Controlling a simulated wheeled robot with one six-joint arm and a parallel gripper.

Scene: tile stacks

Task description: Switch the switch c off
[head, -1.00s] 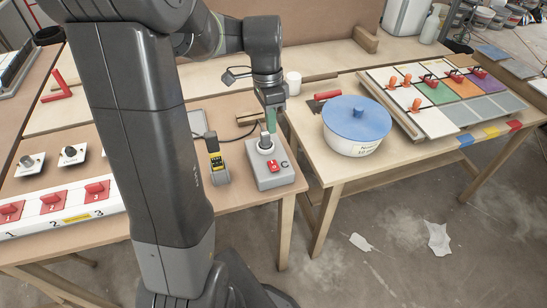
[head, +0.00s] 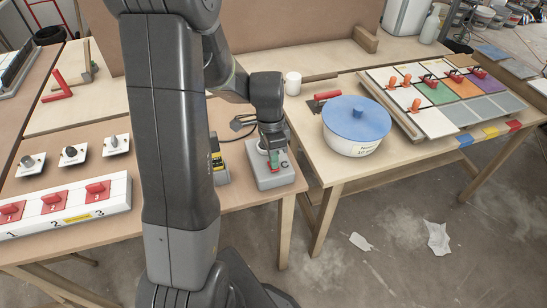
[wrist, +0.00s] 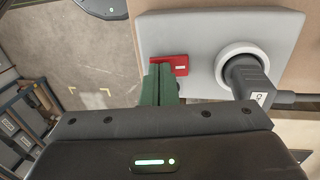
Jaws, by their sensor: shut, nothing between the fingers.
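The switch c box (head: 264,178) is a grey block at the right front of the left table, with a letter C on its top. In the wrist view the grey box (wrist: 205,30) shows a red rocker switch (wrist: 181,65) and a round socket with a black plug (wrist: 245,75) in it. My gripper (head: 274,160) is shut and empty, with its green fingers (wrist: 160,80) over the red rocker's edge. The fingers hide part of the rocker, and I cannot tell whether they touch it.
A blue-lidded white pot (head: 357,125) stands on the right table, close to the box. A yellow-labelled grey device (head: 220,168) is left of the box. A white strip with red numbered switches (head: 62,207) lies at the left.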

